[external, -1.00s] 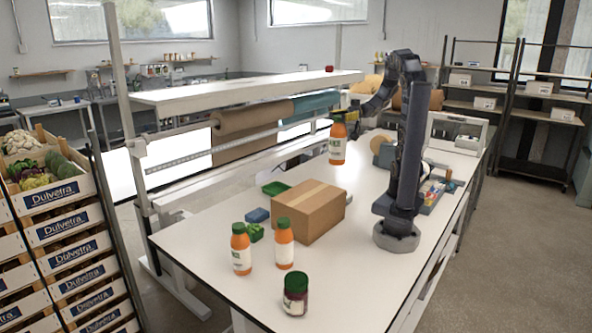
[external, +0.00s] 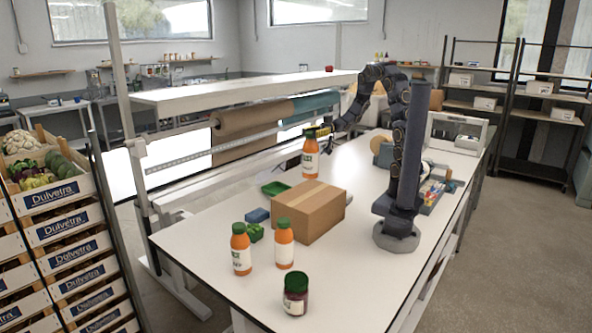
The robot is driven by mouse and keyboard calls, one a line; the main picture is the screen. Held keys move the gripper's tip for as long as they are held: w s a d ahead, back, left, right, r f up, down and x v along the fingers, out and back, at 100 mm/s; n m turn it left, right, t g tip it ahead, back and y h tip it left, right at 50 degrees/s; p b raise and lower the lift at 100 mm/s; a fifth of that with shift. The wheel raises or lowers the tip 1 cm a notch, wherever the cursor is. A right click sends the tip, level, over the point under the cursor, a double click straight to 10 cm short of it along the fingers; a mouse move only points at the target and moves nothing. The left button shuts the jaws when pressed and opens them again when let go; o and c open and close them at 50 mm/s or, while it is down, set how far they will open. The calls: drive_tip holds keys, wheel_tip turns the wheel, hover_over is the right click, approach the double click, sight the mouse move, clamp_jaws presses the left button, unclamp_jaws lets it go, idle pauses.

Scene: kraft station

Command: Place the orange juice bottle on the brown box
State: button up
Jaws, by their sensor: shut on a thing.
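My gripper (external: 318,133) is shut on an orange juice bottle (external: 310,160) and holds it upright. The bottle shows right behind and above the back edge of the brown box (external: 307,212). I cannot tell whether its base touches the box; it looks to be at or just above the height of the box top. The box is closed, and its top is bare. Two more orange bottles with green caps, one left (external: 241,250) and one right (external: 284,244), stand upright on the table in front of the box.
A dark red jar (external: 295,294) with a green lid stands near the front table edge. A green tray (external: 275,188), a blue item (external: 256,215) and a green item (external: 254,232) lie left of the box. The white table (external: 350,275) is clear at front right.

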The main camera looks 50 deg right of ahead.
sight(304, 150)
drive_tip(key=shift+w+a+f, duration=0.2)
drive_tip(key=shift+w+f, duration=0.4)
drive_tip(key=shift+f, duration=0.2)
drive_tip(key=shift+w+a+f, duration=0.2)
drive_tip(key=shift+w+f, duration=0.4)
drive_tip(key=shift+f, duration=0.15)
drive_tip(key=shift+w+f, duration=0.1)
drive_tip(key=shift+f, duration=1.5)
drive_tip(key=shift+f, duration=0.15)
drive_tip(key=o, duration=1)
